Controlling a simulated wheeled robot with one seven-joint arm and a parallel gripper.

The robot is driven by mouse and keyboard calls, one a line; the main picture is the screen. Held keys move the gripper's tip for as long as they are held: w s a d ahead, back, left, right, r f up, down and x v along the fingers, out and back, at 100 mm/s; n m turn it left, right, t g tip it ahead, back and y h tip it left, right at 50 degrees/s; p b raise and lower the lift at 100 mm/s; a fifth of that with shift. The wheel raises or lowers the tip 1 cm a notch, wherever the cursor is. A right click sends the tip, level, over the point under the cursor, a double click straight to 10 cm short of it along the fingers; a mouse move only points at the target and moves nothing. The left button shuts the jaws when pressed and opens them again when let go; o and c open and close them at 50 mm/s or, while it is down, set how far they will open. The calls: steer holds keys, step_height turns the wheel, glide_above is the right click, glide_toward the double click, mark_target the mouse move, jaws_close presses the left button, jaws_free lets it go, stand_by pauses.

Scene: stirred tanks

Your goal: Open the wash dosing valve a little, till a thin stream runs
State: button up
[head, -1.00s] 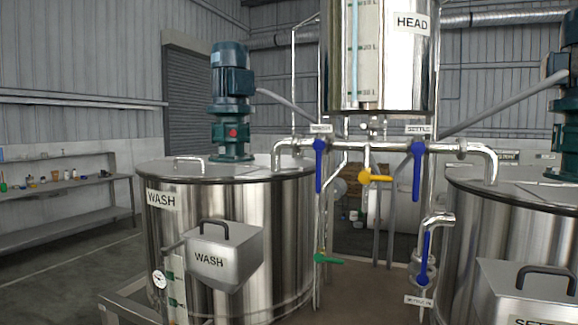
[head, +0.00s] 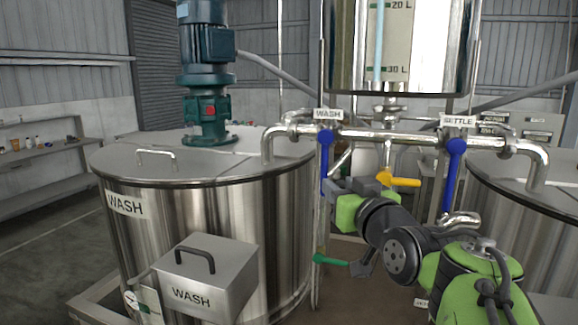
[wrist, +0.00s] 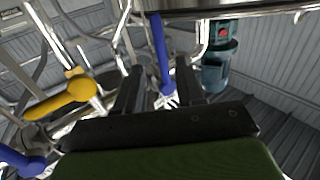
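The wash dosing valve has a blue lever (head: 325,158) under the WASH label (head: 328,114). The lever hangs straight down, across the horizontal pipe (head: 385,136). No stream shows at the outlet bend (head: 268,143), whose lower end is hidden by the tank lid. My gripper (head: 338,186) is at the lower part of this lever. In the wrist view my gripper (wrist: 160,68) is open, and the blue lever (wrist: 160,45) shows between its two dark fingers. I cannot tell whether either finger touches it.
A yellow lever (head: 399,181) is close to my gripper's right. The blue SETTLE lever (head: 453,175) hangs farther right. A green lever (head: 331,260) sits below. The steel WASH tank (head: 210,220) stands left, the head tank (head: 400,45) above.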

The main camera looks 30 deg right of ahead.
mark_target(326, 175)
steer(key=p+x, duration=0.2)
steer(key=x, duration=0.5)
steer(key=shift+w+r, duration=0.15)
steer(key=shift+w, duration=0.1)
steer(key=shift+w+d, duration=0.15)
steer(key=shift+w, duration=0.5)
steer(key=shift+s, duration=0.15)
steer(key=shift+c, duration=0.9)
jaws_close()
